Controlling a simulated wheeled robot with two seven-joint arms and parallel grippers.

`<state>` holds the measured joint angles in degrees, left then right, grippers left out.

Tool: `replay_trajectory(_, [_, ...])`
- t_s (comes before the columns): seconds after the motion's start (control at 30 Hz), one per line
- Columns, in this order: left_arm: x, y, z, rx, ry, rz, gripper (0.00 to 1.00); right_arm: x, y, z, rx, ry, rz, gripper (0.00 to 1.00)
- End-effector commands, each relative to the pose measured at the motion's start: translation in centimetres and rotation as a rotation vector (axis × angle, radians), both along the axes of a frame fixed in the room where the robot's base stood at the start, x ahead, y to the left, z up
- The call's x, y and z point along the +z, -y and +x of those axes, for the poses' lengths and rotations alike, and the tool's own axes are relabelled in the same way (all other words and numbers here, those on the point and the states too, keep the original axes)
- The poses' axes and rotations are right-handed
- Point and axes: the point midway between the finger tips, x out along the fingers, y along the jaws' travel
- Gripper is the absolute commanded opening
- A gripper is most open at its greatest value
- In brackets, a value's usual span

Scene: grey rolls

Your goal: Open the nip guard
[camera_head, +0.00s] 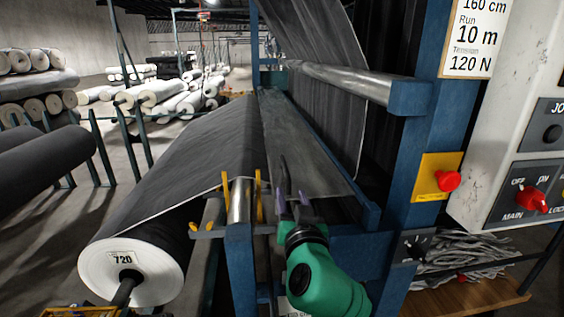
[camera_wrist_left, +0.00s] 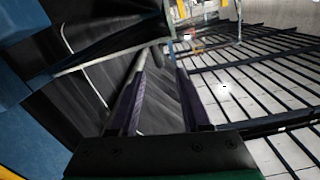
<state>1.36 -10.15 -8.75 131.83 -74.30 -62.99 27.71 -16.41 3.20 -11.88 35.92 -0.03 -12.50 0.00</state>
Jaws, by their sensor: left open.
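The fabric machine has a steel roller (camera_head: 239,201) with upright yellow bars (camera_head: 258,195) beside it. I cannot tell for sure which part is the nip guard. My left gripper (camera_head: 291,194) is open, its dark purple fingers pointing away from me, just right of the roller and over the machine's grey cloth area. In the left wrist view the open jaws (camera_wrist_left: 162,68) show nothing held between them. A thin grey bar (camera_wrist_left: 131,75) runs close by the left finger; contact is unclear. My right gripper is not in view.
A large dark fabric roll marked 720 (camera_head: 132,271) lies at front left. A blue machine post (camera_head: 425,150) and a control panel with red knobs (camera_head: 531,200) stand at right. Racks of rolls (camera_head: 165,95) fill the back left.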

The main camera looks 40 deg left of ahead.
Motion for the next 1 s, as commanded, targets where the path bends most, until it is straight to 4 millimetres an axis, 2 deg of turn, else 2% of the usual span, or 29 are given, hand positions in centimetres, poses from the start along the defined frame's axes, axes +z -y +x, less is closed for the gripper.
replay_trajectory(0.17, [0.6,-2.7,2.2,0.001,-0.002,0.006,0.47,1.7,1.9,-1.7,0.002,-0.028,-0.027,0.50])
replay_trajectory(0.3, [0.5,-5.7,4.6,0.001,-0.003,0.007,0.47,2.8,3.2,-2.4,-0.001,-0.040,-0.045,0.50])
replay_trajectory(0.5, [0.2,-9.5,7.6,0.000,-0.002,0.004,0.47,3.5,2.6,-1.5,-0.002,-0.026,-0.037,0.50])
replay_trajectory(0.67, [-0.1,-10.8,8.7,-0.002,-0.001,0.000,0.47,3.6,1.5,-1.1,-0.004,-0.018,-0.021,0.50])
replay_trajectory(0.9, [-0.1,-10.9,8.8,-0.002,-0.001,0.000,0.47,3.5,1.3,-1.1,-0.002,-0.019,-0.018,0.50])
replay_trajectory(0.97, [-0.1,-10.9,8.8,-0.002,-0.001,0.000,0.28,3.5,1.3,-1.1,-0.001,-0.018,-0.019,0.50])
replay_trajectory(1.0, [-0.1,-10.9,8.8,-0.002,-0.001,0.000,0.13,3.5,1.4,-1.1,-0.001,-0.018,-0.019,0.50])
